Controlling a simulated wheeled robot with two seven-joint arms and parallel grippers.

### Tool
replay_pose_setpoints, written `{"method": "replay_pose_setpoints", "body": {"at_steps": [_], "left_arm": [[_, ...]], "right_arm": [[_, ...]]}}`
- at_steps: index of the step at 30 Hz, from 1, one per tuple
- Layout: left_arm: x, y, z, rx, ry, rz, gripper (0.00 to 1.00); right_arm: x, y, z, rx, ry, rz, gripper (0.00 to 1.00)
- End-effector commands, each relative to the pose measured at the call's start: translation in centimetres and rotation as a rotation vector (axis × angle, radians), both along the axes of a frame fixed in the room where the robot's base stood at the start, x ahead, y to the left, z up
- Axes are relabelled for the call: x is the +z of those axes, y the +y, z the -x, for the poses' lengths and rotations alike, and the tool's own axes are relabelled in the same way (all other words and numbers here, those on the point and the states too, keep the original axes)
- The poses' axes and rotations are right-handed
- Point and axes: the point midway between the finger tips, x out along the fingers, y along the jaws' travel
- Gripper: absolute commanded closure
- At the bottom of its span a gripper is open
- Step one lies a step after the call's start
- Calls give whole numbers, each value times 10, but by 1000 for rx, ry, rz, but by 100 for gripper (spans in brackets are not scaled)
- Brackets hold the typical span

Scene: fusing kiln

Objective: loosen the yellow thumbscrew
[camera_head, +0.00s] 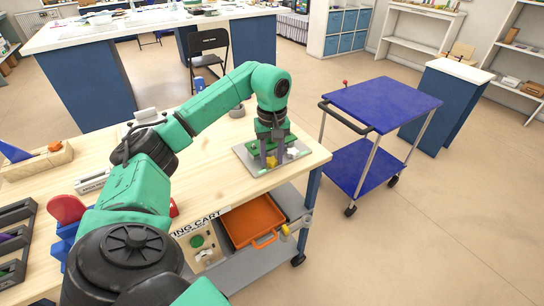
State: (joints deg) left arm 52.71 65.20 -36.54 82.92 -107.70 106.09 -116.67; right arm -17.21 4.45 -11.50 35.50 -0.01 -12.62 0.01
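A yellow thumbscrew (271,162) shows small on a grey plate (254,169) with green parts, near the right end of the wooden table. My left gripper (272,153) points straight down over the plate, its fingers right at the yellow thumbscrew. The fingers hide part of the thumbscrew and the green parts. The view is too small to tell whether they touch or grip it. A pale whitish part (292,153) sits just right of the gripper. My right gripper is not in view.
A blue cart (383,102) stands right of the wooden table (215,172). An orange tray (253,221) sits on the shelf under the table. A grey roll (237,111) lies behind the plate. A wooden block with tools (37,163) is at the far left.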

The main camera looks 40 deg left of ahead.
Motion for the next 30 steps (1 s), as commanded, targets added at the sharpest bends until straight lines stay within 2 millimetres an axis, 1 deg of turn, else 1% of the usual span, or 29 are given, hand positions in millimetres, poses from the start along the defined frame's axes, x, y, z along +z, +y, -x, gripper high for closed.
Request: {"method": "replay_pose_setpoints", "body": {"at_steps": [8, 14, 20, 30], "left_arm": [[1, 0, 0, 18, 2, 0, 100], [2, 0, 0, 92, 3, 1, 100], [3, -1, 0, 232, 5, 3, 100], [2, -2, -2, 548, 4, 2, 100]], "right_arm": [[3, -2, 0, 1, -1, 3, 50], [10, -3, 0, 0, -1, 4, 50], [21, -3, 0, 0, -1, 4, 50], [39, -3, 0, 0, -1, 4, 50]]}}
